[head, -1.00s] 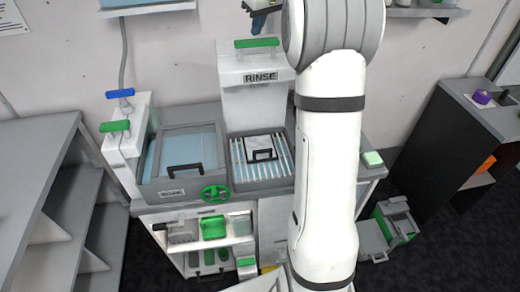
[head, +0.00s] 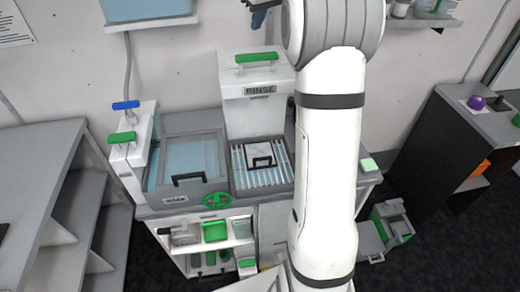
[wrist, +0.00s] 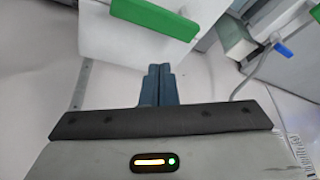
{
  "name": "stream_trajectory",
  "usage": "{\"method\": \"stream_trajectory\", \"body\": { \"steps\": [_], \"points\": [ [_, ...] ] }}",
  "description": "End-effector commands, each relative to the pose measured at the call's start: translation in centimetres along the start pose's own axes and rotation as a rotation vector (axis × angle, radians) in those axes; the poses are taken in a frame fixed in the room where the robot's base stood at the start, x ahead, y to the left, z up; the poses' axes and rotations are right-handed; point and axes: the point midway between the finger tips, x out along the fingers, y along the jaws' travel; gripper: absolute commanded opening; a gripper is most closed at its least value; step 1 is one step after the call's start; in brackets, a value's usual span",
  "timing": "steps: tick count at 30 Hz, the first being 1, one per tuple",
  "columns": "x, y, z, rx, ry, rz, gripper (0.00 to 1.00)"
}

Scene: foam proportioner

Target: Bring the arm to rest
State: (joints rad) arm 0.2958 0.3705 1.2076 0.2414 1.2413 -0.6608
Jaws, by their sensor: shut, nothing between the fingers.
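My arm stands upright on the right of centre in the head view. Its upper part hides some of the wall and bench behind it. My gripper (wrist: 158,84) shows in the wrist view with its two dark blue fingers together and nothing between them. In the head view only a small blue part of my gripper (head: 259,18) shows at the top edge, above the white RINSE box (head: 256,106). In the wrist view a green handle (wrist: 155,17) on a white body lies beyond the fingers, apart from them.
A grey basin (head: 187,165) and a slatted tray (head: 277,177) sit on the bench, with a green handwheel (head: 217,200) in front. Grey shelving (head: 45,170) stands left. A dark cabinet (head: 440,150) stands right. A green and grey case (head: 388,230) is on the floor.

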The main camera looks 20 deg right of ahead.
Motion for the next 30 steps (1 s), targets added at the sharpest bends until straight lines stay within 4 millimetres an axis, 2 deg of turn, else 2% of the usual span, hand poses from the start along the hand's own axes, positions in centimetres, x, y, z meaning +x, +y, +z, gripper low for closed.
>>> {"method": "stream_trajectory", "body": {
  "steps": [9,11,14,17,20,26,30],
  "points": [
    [0.1,-0.1,0.1,0.001,0.000,0.000,0.00],
    [0.0,-0.6,0.4,0.005,-0.002,0.001,0.00],
    [0.1,-2.4,1.7,0.023,-0.010,0.006,0.00],
    [0.1,-5.5,4.4,0.056,-0.024,0.015,0.00],
    [0.5,-9.1,8.1,0.096,-0.041,0.028,0.00],
    [2.1,-15.7,16.9,0.173,-0.067,0.057,0.00],
    [4.1,-19.5,23.9,0.220,-0.081,0.078,0.00]
  ]
}}
